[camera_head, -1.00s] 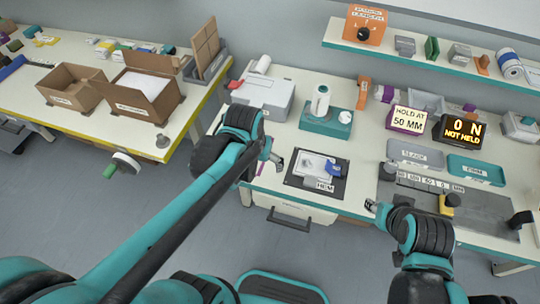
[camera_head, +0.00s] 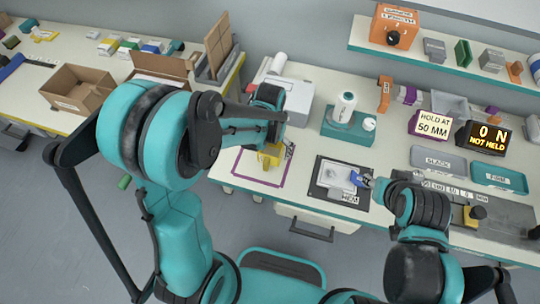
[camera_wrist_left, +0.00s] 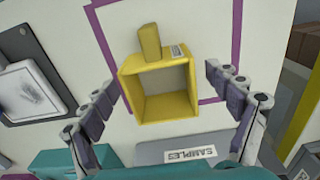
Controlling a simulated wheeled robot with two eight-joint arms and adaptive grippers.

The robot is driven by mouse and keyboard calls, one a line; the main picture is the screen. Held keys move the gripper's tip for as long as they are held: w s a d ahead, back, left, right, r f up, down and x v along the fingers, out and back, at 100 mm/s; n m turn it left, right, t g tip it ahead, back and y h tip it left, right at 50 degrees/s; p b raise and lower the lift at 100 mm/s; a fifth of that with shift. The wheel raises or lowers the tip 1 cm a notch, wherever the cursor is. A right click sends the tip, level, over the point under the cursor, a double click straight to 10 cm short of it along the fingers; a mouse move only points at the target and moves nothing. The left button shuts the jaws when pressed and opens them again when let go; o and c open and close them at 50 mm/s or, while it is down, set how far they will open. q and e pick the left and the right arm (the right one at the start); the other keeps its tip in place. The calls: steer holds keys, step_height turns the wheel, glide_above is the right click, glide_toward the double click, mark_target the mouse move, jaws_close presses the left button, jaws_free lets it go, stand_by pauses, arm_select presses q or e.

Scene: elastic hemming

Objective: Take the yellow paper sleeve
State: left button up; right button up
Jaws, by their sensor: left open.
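The yellow paper sleeve (camera_wrist_left: 160,92) shows in the left wrist view as a square, open-ended form with a yellow tab and small label at its top. It stands by a purple outline on the pale table. In the head view the sleeve (camera_head: 270,155) is partly hidden by my left arm. My left gripper (camera_wrist_left: 160,80) is open, with one finger on each side of the sleeve and gaps between. My right gripper (camera_head: 368,182) is by a blue piece at the right of a black mat; whether it is open is unclear.
The purple outline (camera_head: 236,180) is mostly bare. The black mat (camera_head: 320,180) holds a white pad with a blue piece. A teal stand (camera_head: 347,130) with a white spool is behind it. A samples tray (camera_wrist_left: 190,152) is close to my left gripper in the wrist view.

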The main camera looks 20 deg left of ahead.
arm_select(q)
steer(key=shift+f, duration=0.45)
steer(key=shift+c, duration=0.3)
steer(key=c, duration=1.1)
steer(key=shift+r, duration=0.1)
